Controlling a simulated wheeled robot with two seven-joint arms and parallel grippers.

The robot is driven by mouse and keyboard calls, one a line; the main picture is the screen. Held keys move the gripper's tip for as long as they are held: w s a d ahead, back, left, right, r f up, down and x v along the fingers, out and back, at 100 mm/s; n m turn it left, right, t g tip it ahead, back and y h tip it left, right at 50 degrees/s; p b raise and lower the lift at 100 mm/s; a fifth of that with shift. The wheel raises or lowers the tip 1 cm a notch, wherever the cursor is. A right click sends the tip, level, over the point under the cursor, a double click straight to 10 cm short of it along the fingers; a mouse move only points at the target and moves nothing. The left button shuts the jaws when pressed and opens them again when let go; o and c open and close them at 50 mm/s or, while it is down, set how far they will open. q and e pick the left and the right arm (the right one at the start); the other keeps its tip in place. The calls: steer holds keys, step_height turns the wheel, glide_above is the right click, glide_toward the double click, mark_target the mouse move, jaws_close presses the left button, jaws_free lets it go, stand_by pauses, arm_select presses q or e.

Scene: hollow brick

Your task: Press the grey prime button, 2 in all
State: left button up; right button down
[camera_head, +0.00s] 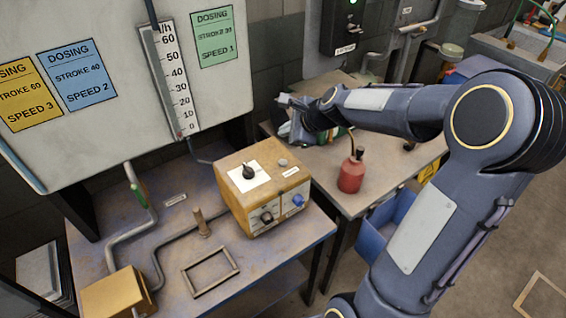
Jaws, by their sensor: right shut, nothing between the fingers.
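The dosing box (262,187) is a worn yellow box on the left bench. A small round grey button (283,162) sits on its top face, right of a black knob (249,172) on a white plate. A blue button (298,201) and another black knob (266,217) are on its front. My right gripper (284,118) is beyond the box, over the back table, apart from the grey button. It is shut and empty; its fingertips are small and partly unclear. My left gripper is not in view.
A red oil can (351,175) stands on the back table (385,190), below my right forearm. A wooden peg (201,224), an empty frame (211,272) and pipes are on the left bench. Dosing cards and a scale (172,80) hang on the panel behind.

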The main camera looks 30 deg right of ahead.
steer(key=b, duration=0.7)
glide_above(286, 164)
step_height(286, 164, down, 7)
steer(key=shift+f, duration=0.55)
steer(key=shift+f, duration=0.15)
stand_by(1.0)
steer(key=shift+f+b, duration=0.25)
steer(key=shift+b, duration=0.15)
steer(key=shift+f+b, duration=0.4)
steer(key=shift+f, duration=0.1)
stand_by(0.4)
stand_by(0.3)
steer(key=shift+r+p, duration=0.9)
